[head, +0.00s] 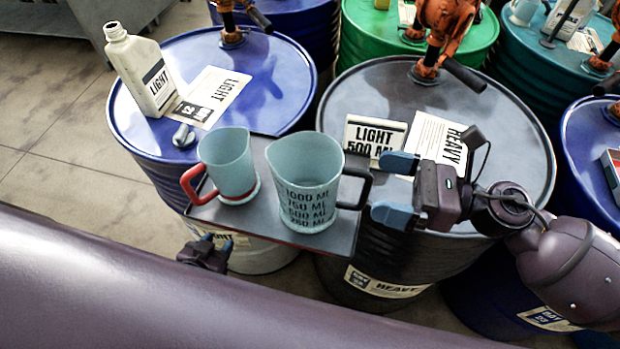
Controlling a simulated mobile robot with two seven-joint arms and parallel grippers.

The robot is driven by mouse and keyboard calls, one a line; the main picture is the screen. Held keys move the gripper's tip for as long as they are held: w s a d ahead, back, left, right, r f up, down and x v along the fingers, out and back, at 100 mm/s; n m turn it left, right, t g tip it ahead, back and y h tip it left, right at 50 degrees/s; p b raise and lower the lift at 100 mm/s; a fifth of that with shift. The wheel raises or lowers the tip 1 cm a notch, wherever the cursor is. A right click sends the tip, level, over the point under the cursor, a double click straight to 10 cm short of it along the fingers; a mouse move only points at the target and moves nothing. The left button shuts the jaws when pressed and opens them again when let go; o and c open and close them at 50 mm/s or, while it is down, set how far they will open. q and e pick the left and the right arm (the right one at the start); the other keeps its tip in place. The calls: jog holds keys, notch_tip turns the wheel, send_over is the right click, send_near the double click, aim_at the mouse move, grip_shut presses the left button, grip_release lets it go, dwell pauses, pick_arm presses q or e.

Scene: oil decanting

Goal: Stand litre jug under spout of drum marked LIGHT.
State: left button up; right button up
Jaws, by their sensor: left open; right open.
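The litre jug (300,205) is the larger pale blue jug, marked up to 1000 ML, with a black handle on its right. It stands upright on a grey tray (270,232) in front of the drums. The blue drum marked LIGHT (135,130) is at the left, with an orange pump (230,30) at its back; I cannot make out its spout. My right gripper (394,190) is open just right of the black handle, its blue fingertips pointing at it, apparently apart from it. My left gripper (217,241) is open and empty, low in front of the LIGHT drum.
A smaller jug with a red handle (227,165) stands close left of the litre jug. A grey HEAVY drum (390,90) carries a LIGHT 500 ML card (372,137). More drums stand behind.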

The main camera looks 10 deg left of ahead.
aim_at(359, 169)
jog(key=shift+a, duration=0.5)
jog(key=a, duration=0.1)
jog(key=a+p, duration=0.1)
jog(key=a, duration=0.2)
jog(key=shift+w+r, duration=0.3)
jog(key=shift+w, duration=0.1)
jog(key=shift+a+p, duration=0.3)
jog(key=shift+a, duration=0.2)
pick_arm(q)
jog(key=r, duration=0.1)
jog(key=w+r, duration=0.1)
jog(key=r, duration=0.1)
jog(key=shift+w+d, duration=0.1)
jog(key=shift+w, duration=0.15)
pick_arm(e)
jog(key=shift+f, duration=0.1)
jog(key=shift+c, duration=0.5)
jog(key=c, duration=1.2)
pick_arm(q)
jog(key=shift+s+f, duration=0.25)
pick_arm(e)
grip_shut()
